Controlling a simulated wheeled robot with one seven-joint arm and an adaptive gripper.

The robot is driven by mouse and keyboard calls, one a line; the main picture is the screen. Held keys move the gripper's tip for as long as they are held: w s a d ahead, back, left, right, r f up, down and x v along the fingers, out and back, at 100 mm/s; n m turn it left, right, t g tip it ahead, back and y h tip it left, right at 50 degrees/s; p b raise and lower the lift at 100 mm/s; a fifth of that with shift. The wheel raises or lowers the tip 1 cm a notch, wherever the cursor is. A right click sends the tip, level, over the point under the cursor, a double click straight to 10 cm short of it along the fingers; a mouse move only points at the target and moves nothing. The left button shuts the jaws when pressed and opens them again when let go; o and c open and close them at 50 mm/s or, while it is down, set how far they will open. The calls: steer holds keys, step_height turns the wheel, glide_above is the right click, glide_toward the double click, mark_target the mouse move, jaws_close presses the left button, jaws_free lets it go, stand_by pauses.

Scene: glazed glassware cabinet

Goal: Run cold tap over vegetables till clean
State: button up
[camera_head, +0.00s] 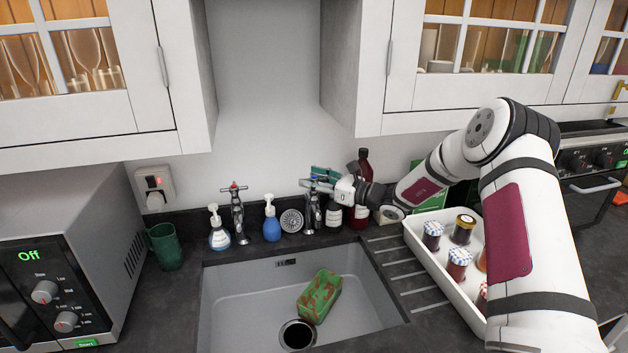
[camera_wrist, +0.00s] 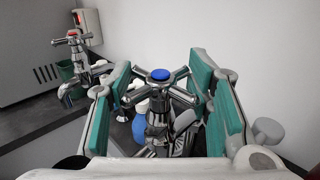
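The cold tap (camera_head: 311,213) with a blue-topped cross handle stands behind the sink. In the wrist view its blue cap (camera_wrist: 160,75) and metal spokes lie between my teal finger pads. My gripper (camera_head: 322,177) is at the handle, with its fingers spread on either side; the wrist view shows the same open gripper (camera_wrist: 162,92). I cannot tell whether the pads touch the spokes. A green block-shaped item with brown patches (camera_head: 318,297), perhaps the vegetables, lies tilted in the sink (camera_head: 245,290) beside the drain. No running water is visible.
A red-topped tap (camera_head: 237,212) stands left, also in the wrist view (camera_wrist: 76,55). A soap bottle (camera_head: 219,238), a blue bottle (camera_head: 271,227) and a round strainer (camera_head: 291,221) stand nearby. A white tray of jars (camera_head: 432,262) is right, below my arm. Glazed cabinets hang above.

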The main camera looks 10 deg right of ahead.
steer(key=c, duration=0.4)
steer(key=shift+o, duration=0.2)
steer(key=shift+w+d+n+g+y+b, duration=0.15)
steer(key=shift+w+n+g+y+b, duration=0.25)
steer(key=shift+b, duration=0.5)
steer(key=n+g+y+b, duration=0.2)
steer(key=n+g+b, duration=0.1)
steer(key=g+b, duration=0.1)
steer(key=shift+s+g+y+b, duration=0.1)
steer(key=shift+g+y+b, duration=0.25)
steer(key=shift+b, duration=0.5)
steer(key=shift+s+r+n+g+y+b, duration=0.15)
steer(key=shift+n+g+y+b, duration=0.2)
steer(key=shift+n+g+b, duration=0.25)
steer(key=o, duration=1.1)
steer(key=shift+o, duration=0.3)
steer(key=shift+s, duration=0.1)
